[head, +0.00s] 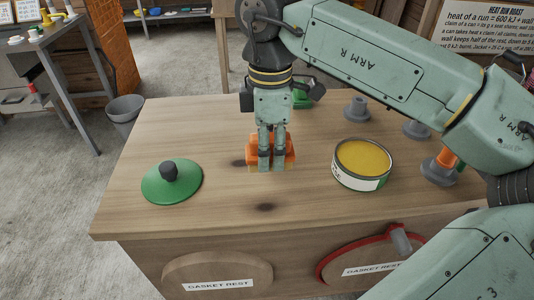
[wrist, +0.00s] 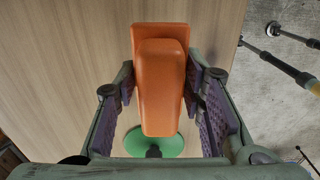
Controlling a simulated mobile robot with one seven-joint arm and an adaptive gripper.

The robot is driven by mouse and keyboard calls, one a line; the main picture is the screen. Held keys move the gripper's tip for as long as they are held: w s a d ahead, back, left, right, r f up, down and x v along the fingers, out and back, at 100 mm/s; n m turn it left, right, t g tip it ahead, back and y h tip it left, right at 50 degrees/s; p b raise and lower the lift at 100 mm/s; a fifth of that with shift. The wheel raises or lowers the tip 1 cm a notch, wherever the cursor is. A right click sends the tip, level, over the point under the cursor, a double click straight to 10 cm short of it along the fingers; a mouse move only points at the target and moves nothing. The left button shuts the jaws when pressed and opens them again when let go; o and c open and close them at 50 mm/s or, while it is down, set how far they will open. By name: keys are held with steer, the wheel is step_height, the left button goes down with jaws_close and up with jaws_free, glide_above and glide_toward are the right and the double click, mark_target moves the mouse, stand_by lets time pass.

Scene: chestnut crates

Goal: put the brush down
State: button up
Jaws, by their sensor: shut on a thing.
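The brush (wrist: 160,85) is an orange block-like piece between my gripper's two fingers in the wrist view. In the head view the orange brush (head: 289,148) shows on both sides of the fingers, low over the wooden bench top. My gripper (head: 271,162) points down and is shut on it. I cannot tell whether the brush's underside touches the wood. In the wrist view my gripper (wrist: 162,105) has purple pads against the brush's sides. Its bristles are hidden.
A green lid (head: 172,184) with a dark knob lies left on the bench (head: 220,215). An open tin (head: 361,176) of yellow stuff stands close to the right. Grey holders (head: 357,109) stand farther right. Bare wood lies between lid and gripper. A red ring (head: 322,266) hangs on the front.

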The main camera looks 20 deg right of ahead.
steer(key=shift+w, duration=0.65)
steer(key=shift+s+f+p, duration=0.1)
steer(key=shift+f+p, duration=0.3)
steer(key=shift+f, duration=1.4)
steer(key=shift+f, duration=0.25)
steer(key=o, duration=1.3)
steer(key=shift+r, duration=0.1)
steer(key=shift+r, duration=0.1)
step_height(320, 180, up, 12)
steer(key=p, duration=0.7)
steer(key=shift+r, duration=0.1)
